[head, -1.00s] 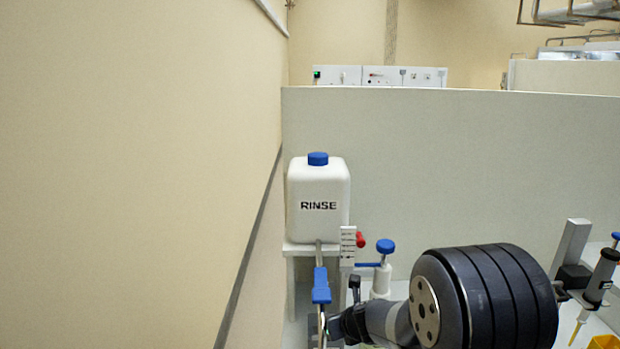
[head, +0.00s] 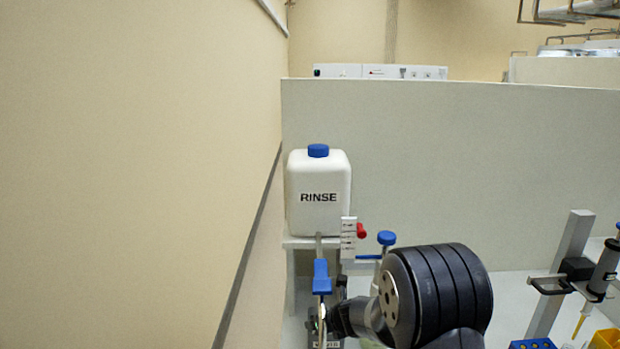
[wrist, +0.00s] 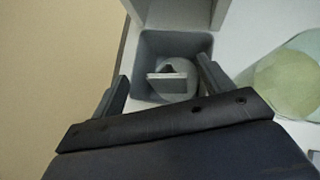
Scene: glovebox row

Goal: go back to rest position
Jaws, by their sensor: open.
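In the wrist view my gripper (wrist: 160,90) is open, its two dark fingers spread apart with nothing held between them. Beyond the fingers is a grey square bin (wrist: 150,45) with a pale rounded object (wrist: 172,78) inside it. I cannot tell what that object is. In the head view my dark ribbed arm covers the lower middle, and the fingertips cannot be made out there.
A white RINSE bottle (head: 318,180) with a blue cap stands on a white shelf by the left wall. A blue-handled lever (head: 321,277) hangs below it.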

